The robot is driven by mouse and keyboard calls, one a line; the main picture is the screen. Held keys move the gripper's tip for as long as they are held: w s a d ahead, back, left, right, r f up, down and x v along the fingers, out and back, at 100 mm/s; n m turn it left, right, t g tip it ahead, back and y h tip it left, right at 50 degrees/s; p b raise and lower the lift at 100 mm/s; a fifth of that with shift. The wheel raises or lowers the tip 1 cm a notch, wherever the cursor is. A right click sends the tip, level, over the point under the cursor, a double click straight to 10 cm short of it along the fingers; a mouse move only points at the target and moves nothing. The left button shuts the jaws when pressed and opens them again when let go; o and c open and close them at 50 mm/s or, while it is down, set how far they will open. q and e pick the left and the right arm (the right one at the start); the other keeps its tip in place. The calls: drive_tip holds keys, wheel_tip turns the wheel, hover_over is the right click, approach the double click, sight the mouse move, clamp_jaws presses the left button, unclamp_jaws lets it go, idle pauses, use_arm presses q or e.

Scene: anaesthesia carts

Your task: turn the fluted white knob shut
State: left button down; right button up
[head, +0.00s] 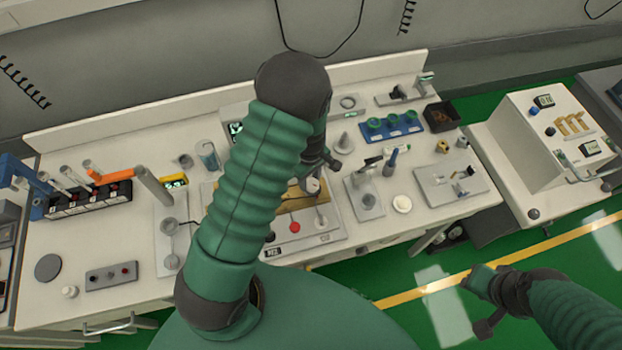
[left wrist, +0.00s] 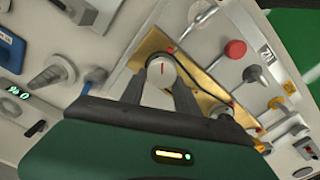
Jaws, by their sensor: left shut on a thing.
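The white knob (left wrist: 161,71), with a red line on its face, sits on a brass plate (left wrist: 207,107) in the left wrist view. The flutes on its side cannot be made out. My left gripper (left wrist: 163,88) has its two dark fingers on either side of the knob and is shut on it. In the head view my left arm hides much of the panel, and the left gripper (head: 312,178) is small above the brass plate (head: 290,197). My right gripper (head: 492,305) hangs over the green floor at the lower right, away from the bench; its jaws are unclear.
A red button (left wrist: 235,49) and a black knob (left wrist: 252,74) stand close beside the brass plate. A blue rack (head: 392,129), a dark bin (head: 441,116) and a black rack of tubes (head: 88,199) are on the bench. A second cart (head: 530,150) stands at the right.

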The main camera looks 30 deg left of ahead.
use_arm(q)
drive_tip(key=shift+d, duration=0.3)
drive_tip(key=shift+s, duration=0.1)
drive_tip(key=shift+m, duration=0.3)
drive_tip(key=shift+d+m, duration=0.1)
drive_tip(key=shift+m, duration=0.7)
drive_tip(key=m+b, duration=0.1)
drive_tip(key=m, duration=0.4)
drive_tip(key=shift+d+f, duration=0.1)
drive_tip(key=shift+m, duration=0.3)
